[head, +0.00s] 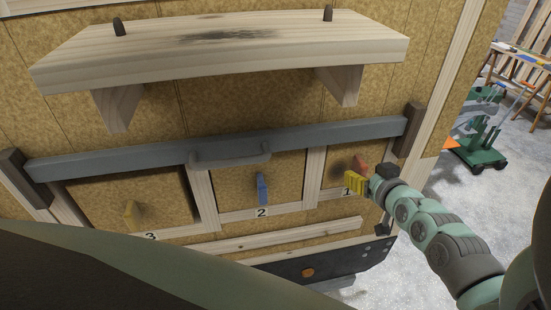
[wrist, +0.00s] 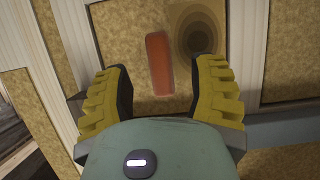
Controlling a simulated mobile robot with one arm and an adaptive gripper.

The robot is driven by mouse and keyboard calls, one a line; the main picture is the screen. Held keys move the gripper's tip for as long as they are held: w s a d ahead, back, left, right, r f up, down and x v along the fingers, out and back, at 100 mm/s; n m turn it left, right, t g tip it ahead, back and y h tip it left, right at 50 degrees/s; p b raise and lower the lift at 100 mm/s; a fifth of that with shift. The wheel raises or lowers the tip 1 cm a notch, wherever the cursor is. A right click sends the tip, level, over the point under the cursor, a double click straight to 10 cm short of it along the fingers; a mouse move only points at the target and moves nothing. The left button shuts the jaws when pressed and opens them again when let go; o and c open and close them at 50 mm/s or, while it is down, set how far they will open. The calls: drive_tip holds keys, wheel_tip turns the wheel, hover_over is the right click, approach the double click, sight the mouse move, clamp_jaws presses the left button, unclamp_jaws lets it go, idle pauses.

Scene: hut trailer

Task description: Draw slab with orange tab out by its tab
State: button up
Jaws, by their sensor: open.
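The slab with the orange tab (head: 336,181) is the right-hand one of three, above label 1. Its upright orange tab (head: 360,163) is partly hidden by my gripper (head: 356,182) in the head view. In the wrist view the orange tab (wrist: 158,62) stands on the tan slab face (wrist: 133,52), between my two yellow fingers but farther ahead. My gripper (wrist: 165,68) is open and empty, with a gap on each side of the tab. Whether the fingertips reach past the tab's front edge I cannot tell.
A grey bar (head: 320,133) with a handle (head: 230,156) crosses the slab tops, in dark end brackets. Slabs with a blue tab (head: 262,188) and a yellow tab (head: 131,214) are to the left. A wooden shelf (head: 225,45) juts out above. A dark ringed mark (wrist: 198,38) is beside the orange tab.

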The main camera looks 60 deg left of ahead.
sight(354, 162)
drive_tip(key=shift+a+f, duration=0.2)
drive_tip(key=shift+a, duration=0.25)
drive_tip(key=shift+x, duration=1.15)
drive_tip(key=shift+d, duration=0.1)
clamp_jaws()
drive_tip(key=shift+w, duration=0.1)
